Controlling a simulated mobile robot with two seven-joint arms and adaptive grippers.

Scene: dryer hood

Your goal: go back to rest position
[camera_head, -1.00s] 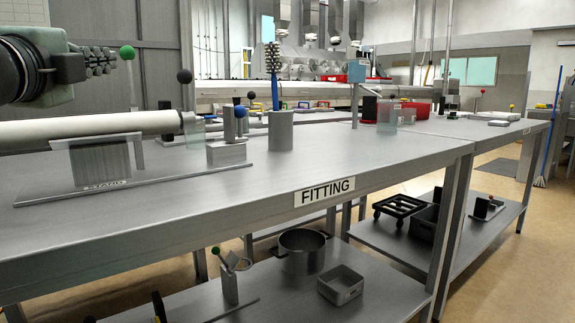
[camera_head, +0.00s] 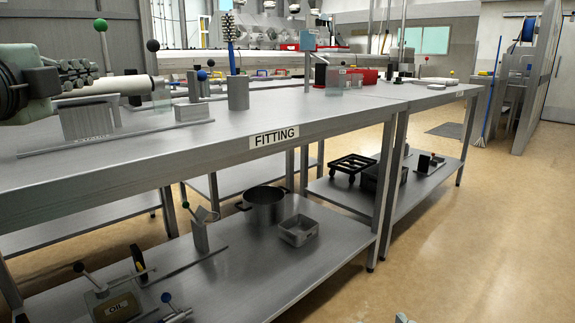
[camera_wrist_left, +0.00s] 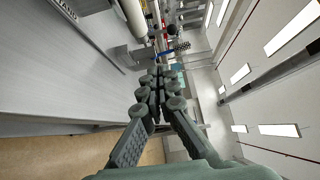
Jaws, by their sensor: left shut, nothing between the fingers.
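My left gripper (camera_head: 80,76) is at the left edge of the head view, above the near left part of the fitting bench (camera_head: 330,118). It also shows in the left wrist view (camera_wrist_left: 161,78), where its dark, ridged fingers come together with nothing between them. It is clear of the bench top. In the head view it covers part of a white roll (camera_head: 135,85) that lies behind it over a grey stand (camera_head: 85,118).
A blue-handled brush stands in a grey holder (camera_head: 238,93) on the bench. The lower shelf holds a pot (camera_head: 265,207), a square tin (camera_head: 298,230) and an oil box (camera_head: 115,305). Open tan floor (camera_head: 450,240) lies to the right.

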